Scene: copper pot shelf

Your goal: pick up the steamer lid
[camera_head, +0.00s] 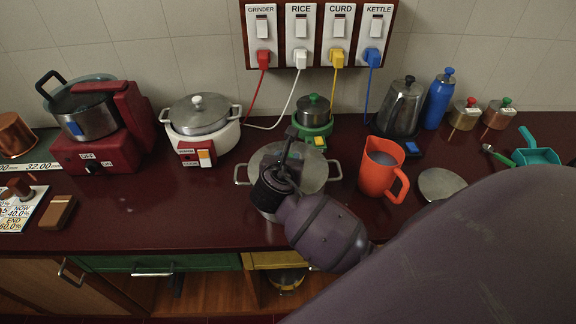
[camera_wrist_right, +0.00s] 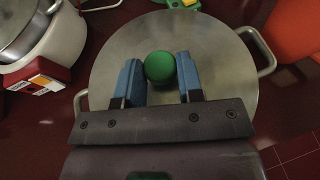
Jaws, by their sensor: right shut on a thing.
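The steamer lid (camera_head: 316,174) is a wide, round, grey metal disc over a two-handled pot (camera_head: 337,171) at the middle of the counter. It also fills much of the right wrist view (camera_wrist_right: 205,45), with a green knob (camera_wrist_right: 160,67) at its centre. My right gripper (camera_head: 287,150) comes down over it from the front right. Its two blue fingers (camera_wrist_right: 160,78) are shut on the knob, one on each side. The lid lies over the pot's mouth; I cannot tell whether there is a gap. My arm hides part of the pot. My left gripper is not in view.
A white rice cooker (camera_head: 203,125) stands to the left and an orange jug (camera_head: 381,170) close on the right. A small green-based pot (camera_head: 313,116) is behind. A kettle (camera_head: 401,108) and flat disc (camera_head: 441,184) are further right. Counter left of the pot is clear.

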